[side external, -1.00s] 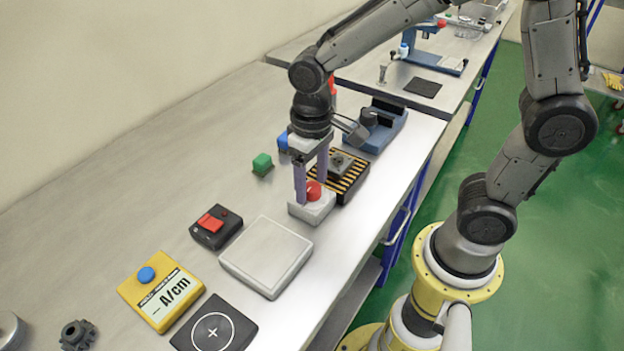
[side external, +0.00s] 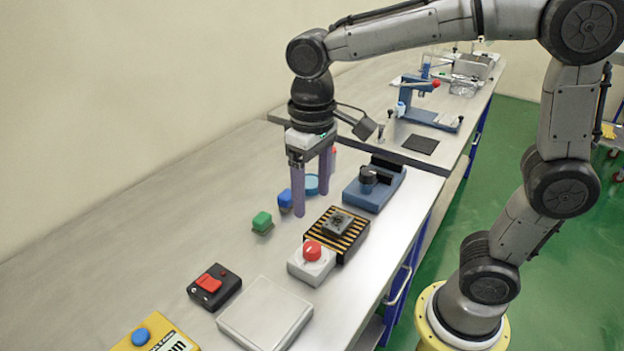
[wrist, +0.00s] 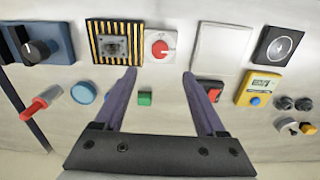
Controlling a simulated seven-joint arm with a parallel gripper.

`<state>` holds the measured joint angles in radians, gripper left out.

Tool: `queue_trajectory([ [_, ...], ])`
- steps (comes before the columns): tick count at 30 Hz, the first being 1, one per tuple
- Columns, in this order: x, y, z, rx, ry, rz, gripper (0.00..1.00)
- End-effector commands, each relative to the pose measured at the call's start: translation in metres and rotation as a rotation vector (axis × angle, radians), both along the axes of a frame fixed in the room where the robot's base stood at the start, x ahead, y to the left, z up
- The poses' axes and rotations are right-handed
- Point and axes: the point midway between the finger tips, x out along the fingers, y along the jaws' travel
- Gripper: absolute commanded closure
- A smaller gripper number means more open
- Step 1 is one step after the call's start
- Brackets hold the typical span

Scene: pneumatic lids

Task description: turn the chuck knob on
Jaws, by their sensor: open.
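A red round knob (side external: 312,251) sits on a small pale grey box (side external: 318,270); I take it as the chuck knob, though no label can be read. In the wrist view the red knob (wrist: 160,49) shows a pale mark pointing right. Beside it is a black-and-yellow striped block (side external: 347,246) with a grey square fixture on top, also in the wrist view (wrist: 95,45). My gripper (side external: 312,203) is open and empty, pointing down above the bench. It is apart from the knob, on its far side; nothing shows between the fingers in the wrist view (wrist: 159,73).
A blue device with a black knob (side external: 368,175) stands beyond the striped block. A green block (side external: 262,221), a blue piece (side external: 285,199) and a blue disc (side external: 311,184) lie near my fingers. A red switch box (side external: 213,287) and white plate (side external: 264,318) are nearer the camera.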

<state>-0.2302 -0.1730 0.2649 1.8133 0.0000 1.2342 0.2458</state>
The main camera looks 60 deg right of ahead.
Motion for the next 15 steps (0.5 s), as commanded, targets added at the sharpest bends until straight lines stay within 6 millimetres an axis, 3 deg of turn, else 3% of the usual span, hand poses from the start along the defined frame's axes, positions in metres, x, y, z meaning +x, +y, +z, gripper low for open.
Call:
queue_trajectory([
  [6, 0.0, 0.0, 0.019, 0.0, 0.001, 0.0, 0.27],
  [15, 0.0, 0.0, 0.022, 0.0, 0.001, 0.0, 0.27],
])
